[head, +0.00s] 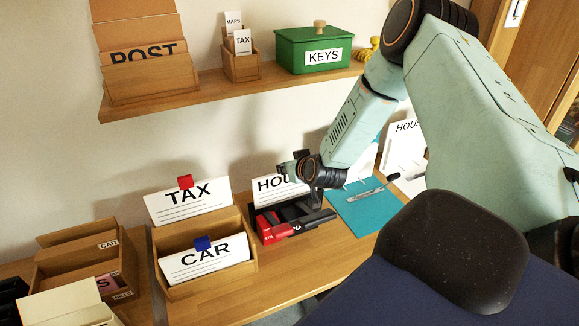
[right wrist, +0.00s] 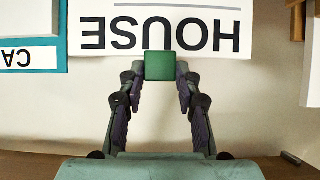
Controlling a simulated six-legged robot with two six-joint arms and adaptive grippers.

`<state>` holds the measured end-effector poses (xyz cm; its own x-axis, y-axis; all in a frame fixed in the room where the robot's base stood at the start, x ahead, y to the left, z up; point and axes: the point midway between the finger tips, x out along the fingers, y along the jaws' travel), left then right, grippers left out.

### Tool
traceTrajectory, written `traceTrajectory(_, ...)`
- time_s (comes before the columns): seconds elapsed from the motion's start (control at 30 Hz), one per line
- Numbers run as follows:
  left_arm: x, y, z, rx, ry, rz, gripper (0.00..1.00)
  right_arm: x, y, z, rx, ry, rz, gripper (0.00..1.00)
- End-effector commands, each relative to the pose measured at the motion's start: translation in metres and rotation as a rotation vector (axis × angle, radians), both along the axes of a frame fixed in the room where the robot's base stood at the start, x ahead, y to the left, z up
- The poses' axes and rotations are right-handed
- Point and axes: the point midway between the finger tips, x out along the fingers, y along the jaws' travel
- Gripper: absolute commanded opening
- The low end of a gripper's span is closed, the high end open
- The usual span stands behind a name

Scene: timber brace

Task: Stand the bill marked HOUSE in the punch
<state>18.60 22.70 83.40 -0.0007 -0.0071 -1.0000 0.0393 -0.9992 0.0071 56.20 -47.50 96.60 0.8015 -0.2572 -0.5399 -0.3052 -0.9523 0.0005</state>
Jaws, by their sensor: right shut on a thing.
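The bill marked HOUSE (head: 268,188) is a white sheet with black letters, partly covered by my right gripper (head: 302,168) in the head view. In the right wrist view the bill (right wrist: 160,30) appears upside down, and my right gripper (right wrist: 160,72) is shut on a green block (right wrist: 160,65) at its edge. The punch (head: 268,228), black with red, sits on the desk below and in front of the bill. The bill's lower edge is hidden behind the punch, so I cannot tell whether it is in the slot. My left gripper is not in view.
A wooden holder (head: 250,262) with TAX (head: 165,212) and CAR (head: 185,268) bills stands left of the punch. A teal folder (head: 360,215) lies to the right. Another sheet lettered HOUS (head: 400,140) stands farther right. A shelf (head: 200,100) with boxes runs above.

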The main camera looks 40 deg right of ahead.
Motion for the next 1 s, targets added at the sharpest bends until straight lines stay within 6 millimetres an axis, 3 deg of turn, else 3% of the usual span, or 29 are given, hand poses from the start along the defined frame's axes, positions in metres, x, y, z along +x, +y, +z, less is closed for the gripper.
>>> traceTrajectory(0.6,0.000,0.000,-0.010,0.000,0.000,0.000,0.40,0.000,0.000,-0.012,-0.001,-0.002,0.001,0.00)
traceTrajectory(0.63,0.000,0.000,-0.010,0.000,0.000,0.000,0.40,0.000,0.000,-0.012,-0.001,-0.002,0.001,0.35)
traceTrajectory(0.9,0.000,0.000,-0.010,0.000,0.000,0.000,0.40,0.000,0.000,-0.013,-0.001,-0.001,0.001,0.58)
traceTrajectory(1.0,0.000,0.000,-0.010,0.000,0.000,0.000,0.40,0.000,0.000,-0.013,-0.001,0.000,0.001,0.60)
